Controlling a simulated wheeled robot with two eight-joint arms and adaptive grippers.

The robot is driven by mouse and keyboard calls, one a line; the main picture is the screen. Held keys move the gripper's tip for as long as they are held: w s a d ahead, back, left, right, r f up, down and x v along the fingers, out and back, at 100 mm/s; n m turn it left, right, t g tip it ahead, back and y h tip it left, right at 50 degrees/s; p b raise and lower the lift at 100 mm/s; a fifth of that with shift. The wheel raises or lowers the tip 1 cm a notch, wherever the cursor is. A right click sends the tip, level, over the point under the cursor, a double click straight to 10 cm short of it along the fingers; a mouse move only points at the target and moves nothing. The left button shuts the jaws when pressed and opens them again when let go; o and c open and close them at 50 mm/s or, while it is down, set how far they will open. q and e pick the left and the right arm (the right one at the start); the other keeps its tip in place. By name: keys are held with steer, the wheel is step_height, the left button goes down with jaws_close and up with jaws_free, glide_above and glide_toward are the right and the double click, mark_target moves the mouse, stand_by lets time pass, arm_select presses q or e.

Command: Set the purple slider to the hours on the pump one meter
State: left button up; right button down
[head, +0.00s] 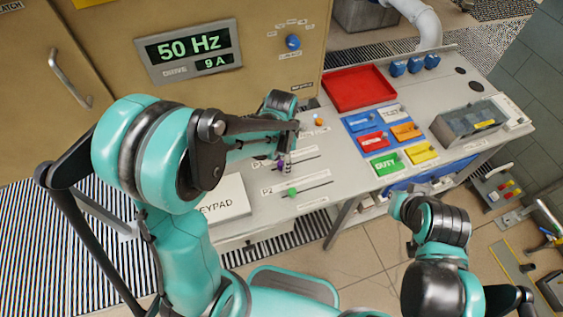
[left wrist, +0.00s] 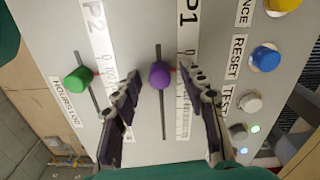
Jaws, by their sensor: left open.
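The purple slider (head: 281,163) sits on its slot on the grey console. In the left wrist view its round purple knob (left wrist: 159,75) is on a dark slot beside the P1 scale (left wrist: 187,60). My left gripper (left wrist: 160,84) is open, with one finger on each side of the purple knob. A gap shows beside each fingertip, and I cannot tell whether either touches. In the head view my left gripper (head: 285,154) is over the purple slider and partly hides it. The scale figures are too small to read. No pump one meter is readable. My right gripper is not seen.
A green slider (left wrist: 78,79) stands beside the P2 scale (left wrist: 97,35), outside the left finger. RESET (left wrist: 264,58) and TEST (left wrist: 249,103) buttons lie right. A display (head: 188,50) reads 50 Hz and 9 A. A red tray (head: 359,89) lies farther back.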

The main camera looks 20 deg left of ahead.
mark_target(319, 156)
arm_select(q)
steer(key=shift+c, duration=0.4)
jaws_close()
steer(key=w+d, duration=0.2)
steer(key=d, duration=0.1)
steer(key=w+d, duration=0.3)
steer(key=d, duration=0.1)
steer(key=w+d+b, duration=0.1)
steer(key=w+d, duration=0.1)
steer(key=d, duration=0.1)
steer(key=shift+w+d, duration=0.15)
steer(key=shift+d, duration=0.25)
steer(key=shift+c, duration=1.6)
jaws_free()
steer(key=o, duration=0.4)
steer(key=shift+d, duration=0.1)
